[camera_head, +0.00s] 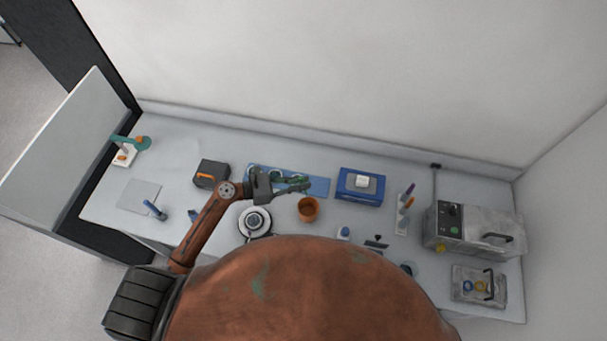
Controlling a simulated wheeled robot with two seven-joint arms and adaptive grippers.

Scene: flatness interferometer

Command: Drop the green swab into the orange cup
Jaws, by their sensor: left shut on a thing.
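The orange cup (308,209) stands upright on the bench in front of the blue mat, near the middle of the view. My left gripper (298,187) reaches in from the left, just behind and slightly left of the cup's rim. It is shut on the green swab (303,181), which shows as a small green shape at the fingertips. The swab appears above the cup's back edge in the picture; its height over the bench is hard to tell. My right gripper is not in view.
A blue mat (319,187) lies behind the cup. A round white-and-dark device (255,222) stands left of it, and a blue box (360,186) stands to the right. Pens in a white holder (402,222) and a grey instrument (472,231) are farther right.

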